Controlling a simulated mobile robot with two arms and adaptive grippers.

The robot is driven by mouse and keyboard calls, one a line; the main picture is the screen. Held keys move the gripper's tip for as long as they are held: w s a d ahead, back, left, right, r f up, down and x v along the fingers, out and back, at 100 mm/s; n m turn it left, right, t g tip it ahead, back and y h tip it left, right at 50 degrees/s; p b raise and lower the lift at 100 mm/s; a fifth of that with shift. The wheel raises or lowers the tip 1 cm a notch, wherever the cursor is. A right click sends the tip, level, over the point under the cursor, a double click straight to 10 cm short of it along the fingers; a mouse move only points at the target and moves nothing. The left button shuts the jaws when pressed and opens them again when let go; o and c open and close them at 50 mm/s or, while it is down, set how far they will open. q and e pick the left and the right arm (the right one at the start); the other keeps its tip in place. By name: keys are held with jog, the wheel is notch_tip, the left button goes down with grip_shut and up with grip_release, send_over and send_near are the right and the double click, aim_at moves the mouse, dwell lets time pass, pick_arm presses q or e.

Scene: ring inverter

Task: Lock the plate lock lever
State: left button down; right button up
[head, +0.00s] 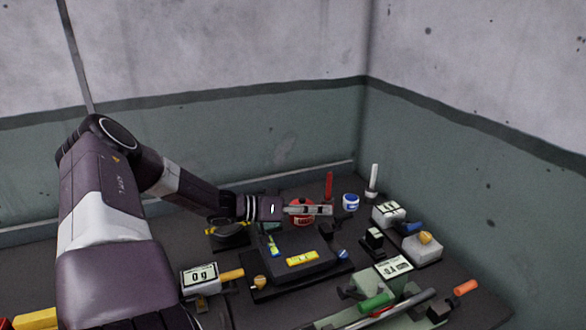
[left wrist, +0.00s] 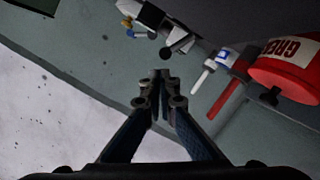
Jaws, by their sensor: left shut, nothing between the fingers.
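A dark plate device (head: 310,268) with yellow labels stands in the middle of the bench in the head view. I cannot make out for certain which part of it is the lock lever. My left gripper (head: 326,210) is above and behind the device, pointing right. It is shut and empty, apart from the device. In the left wrist view the left gripper's fingers (left wrist: 161,78) are together with nothing between them, and the device does not show there. My right gripper is not in view.
A red grease can (head: 300,219) is just behind the left gripper; it also shows in the left wrist view (left wrist: 285,75). A red stick (head: 328,184), a white stick (head: 373,178) and a blue-white tub (head: 350,201) stand near. A scale (head: 200,276) is at left, tools at right.

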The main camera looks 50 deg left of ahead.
pick_arm(q)
jog(key=v, duration=0.8)
jog(key=w+a+r+n+g+y+b, duration=0.1)
jog(key=w+a+r+n+g+y, duration=0.1)
jog(key=w+a+y, duration=0.95)
jog(key=s+d+r+m+g+h, duration=0.4)
jog(key=s+d+r+m+h, duration=0.1)
jog(key=d+h, duration=0.5)
notch_tip(320, 180, up, 2)
jog(key=shift+s+d+m+b, duration=0.4)
jog(key=shift+s, duration=0.15)
